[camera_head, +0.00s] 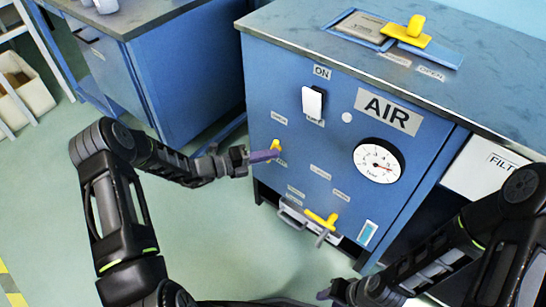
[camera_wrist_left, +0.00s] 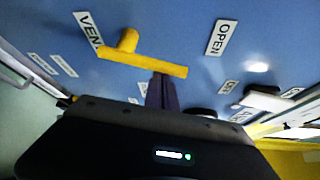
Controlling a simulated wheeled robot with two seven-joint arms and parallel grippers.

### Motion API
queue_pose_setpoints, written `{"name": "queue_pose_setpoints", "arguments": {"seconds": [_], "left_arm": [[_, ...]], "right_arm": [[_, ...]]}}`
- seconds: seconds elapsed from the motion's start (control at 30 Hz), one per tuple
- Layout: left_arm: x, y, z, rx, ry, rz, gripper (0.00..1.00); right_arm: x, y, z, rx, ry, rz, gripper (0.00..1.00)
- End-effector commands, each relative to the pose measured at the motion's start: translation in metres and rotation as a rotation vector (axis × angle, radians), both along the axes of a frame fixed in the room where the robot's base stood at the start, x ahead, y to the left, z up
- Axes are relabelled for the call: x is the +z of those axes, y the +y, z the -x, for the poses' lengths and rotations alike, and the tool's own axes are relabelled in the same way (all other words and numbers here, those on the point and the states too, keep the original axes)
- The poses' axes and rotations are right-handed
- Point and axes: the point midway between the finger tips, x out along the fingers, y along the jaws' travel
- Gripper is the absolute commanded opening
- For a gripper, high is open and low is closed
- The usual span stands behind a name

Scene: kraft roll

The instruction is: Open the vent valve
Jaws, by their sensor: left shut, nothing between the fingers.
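The yellow vent valve lever (camera_wrist_left: 140,61) is on the blue panel in the left wrist view, with a partly hidden "VEN…" label (camera_wrist_left: 88,31) at its left and an "OPEN" label (camera_wrist_left: 221,38) to its right. In the head view a yellow lever (camera_head: 275,145) shows at the panel's left edge, partly covered by my left gripper (camera_head: 276,155). My left gripper is shut and empty. In the left wrist view its purple fingertips (camera_wrist_left: 163,82) are at the lever's right end; I cannot tell whether they touch. My right gripper (camera_head: 326,293) is low at the bottom, its fingers unclear.
The panel also has a white switch (camera_head: 313,103), a gauge (camera_head: 379,161) and a lower yellow handle (camera_head: 321,219). Another yellow handle (camera_head: 408,35) is on the cabinet top. A second blue cabinet (camera_head: 185,75) stands left. The floor (camera_head: 210,240) before the panel is clear.

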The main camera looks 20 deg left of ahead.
Motion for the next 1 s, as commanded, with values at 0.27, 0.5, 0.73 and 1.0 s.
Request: {"name": "queue_pose_setpoints", "arguments": {"seconds": [0.27, 0.5, 0.73, 1.0], "left_arm": [[0.0029, 0.0084, -0.0035, 0.002, 0.023, 0.056, 0.00], [0.0036, 0.0107, -0.0047, 0.003, 0.023, 0.055, 0.00], [0.0035, 0.0109, -0.0047, 0.003, 0.022, 0.054, 0.00], [0.0035, 0.0099, -0.0041, 0.003, 0.022, 0.054, 0.00]], "right_arm": [[-0.0009, 0.0000, 0.0000, 0.000, 0.000, 0.000, 0.37], [-0.0009, 0.0000, 0.0000, 0.000, 0.000, 0.000, 0.37], [-0.0009, 0.0000, 0.0000, 0.000, 0.000, 0.000, 0.37], [0.0000, 0.0000, 0.0000, 0.000, 0.000, 0.000, 0.37]]}}
